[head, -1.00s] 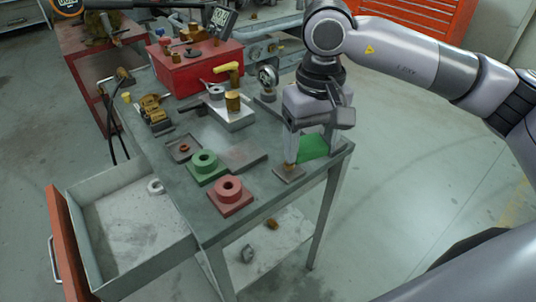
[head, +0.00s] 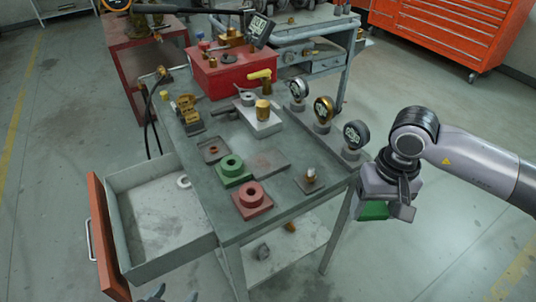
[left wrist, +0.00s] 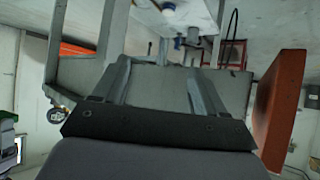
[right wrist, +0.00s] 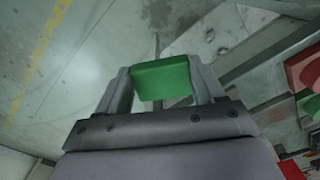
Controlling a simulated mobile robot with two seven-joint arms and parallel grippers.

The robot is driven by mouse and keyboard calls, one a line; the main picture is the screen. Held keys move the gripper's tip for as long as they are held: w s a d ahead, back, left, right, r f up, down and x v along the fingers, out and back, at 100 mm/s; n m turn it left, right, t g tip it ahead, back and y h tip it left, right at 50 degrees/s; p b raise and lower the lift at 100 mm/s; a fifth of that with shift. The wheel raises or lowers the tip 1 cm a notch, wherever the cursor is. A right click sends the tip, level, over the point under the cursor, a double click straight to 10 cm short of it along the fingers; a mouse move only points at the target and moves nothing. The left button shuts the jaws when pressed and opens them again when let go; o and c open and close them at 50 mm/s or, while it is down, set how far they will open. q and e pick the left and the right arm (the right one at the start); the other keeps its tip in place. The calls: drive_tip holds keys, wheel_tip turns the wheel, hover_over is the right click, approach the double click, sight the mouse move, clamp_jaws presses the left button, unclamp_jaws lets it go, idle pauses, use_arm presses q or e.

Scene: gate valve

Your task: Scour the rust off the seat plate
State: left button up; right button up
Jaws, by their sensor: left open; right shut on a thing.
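My right gripper (head: 384,208) is shut on a green block-like pad (head: 373,210), held off the bench's right edge. The pad (right wrist: 162,78) sits between both fingers in the right wrist view. A flat grey-brown plate (head: 268,163), which looks like the seat plate, lies on the bench, right of a green flanged block (head: 233,170). I cannot tell how much rust is on it. My left gripper (head: 170,294) shows only its tips at the bottom edge of the head view. In the left wrist view it (left wrist: 160,68) is open and empty.
A red flanged block (head: 252,200), a dark tray (head: 213,150) and a small stand (head: 310,181) share the bench. Several gauges (head: 323,110) line its right side. An open drawer (head: 160,215) juts out left.

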drive_tip(key=s+f+p, duration=0.3)
drive_tip(key=f, duration=0.3)
drive_tip(key=shift+s+d, duration=0.15)
drive_tip(key=shift+s, duration=0.15)
drive_tip(key=shift+f, duration=0.1)
